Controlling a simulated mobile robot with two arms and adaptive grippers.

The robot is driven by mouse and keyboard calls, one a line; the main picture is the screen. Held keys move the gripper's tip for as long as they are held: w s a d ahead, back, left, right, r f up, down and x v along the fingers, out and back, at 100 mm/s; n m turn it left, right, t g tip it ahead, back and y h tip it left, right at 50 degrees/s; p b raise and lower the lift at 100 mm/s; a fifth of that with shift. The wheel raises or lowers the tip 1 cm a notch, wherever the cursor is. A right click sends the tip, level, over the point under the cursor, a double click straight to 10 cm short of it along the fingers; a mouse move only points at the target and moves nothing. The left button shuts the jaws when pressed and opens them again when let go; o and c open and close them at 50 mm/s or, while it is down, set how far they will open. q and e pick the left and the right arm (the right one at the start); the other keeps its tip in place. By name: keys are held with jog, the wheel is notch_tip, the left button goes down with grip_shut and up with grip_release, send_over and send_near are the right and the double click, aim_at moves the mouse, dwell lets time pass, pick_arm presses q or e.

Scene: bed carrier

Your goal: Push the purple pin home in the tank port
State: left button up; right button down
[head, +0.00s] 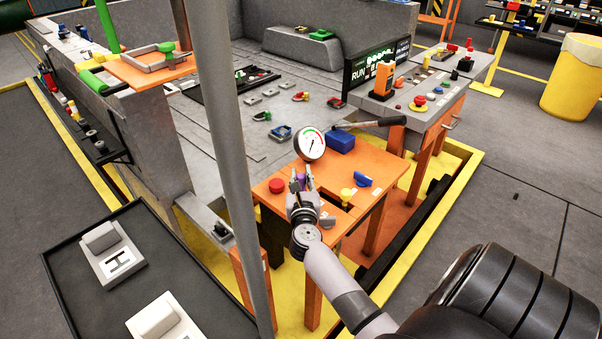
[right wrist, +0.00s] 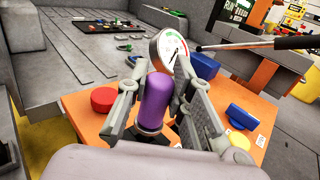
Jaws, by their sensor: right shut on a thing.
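The purple pin (right wrist: 156,100) stands upright between the fingers of my right gripper (right wrist: 153,98) in the right wrist view. The fingers are shut on it. In the head view my right gripper (head: 301,183) is over the small orange table, and only a bit of the purple pin (head: 300,181) shows between its fingers. A dark collar (right wrist: 150,134) shows at the pin's foot; I cannot tell how deep the pin sits, and the tank port is not clearly seen. My left gripper is not in view.
The orange table (head: 378,158) also carries a red knob (head: 277,186), a yellow knob (head: 347,194), blue parts (head: 341,140) and a round gauge (head: 310,142) close behind the gripper. A grey pole (head: 222,130) stands left of it. A control desk (head: 430,95) stands at the back right.

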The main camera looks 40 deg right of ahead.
jog(key=shift+f+b, duration=0.95)
jog(key=shift+f, duration=0.2)
jog(key=c, duration=1.3)
grip_release()
jog(key=shift+c, duration=0.2)
jog(key=shift+s+a, duration=0.1)
jog(key=v, duration=1.1)
jog(key=shift+s+a, duration=0.3)
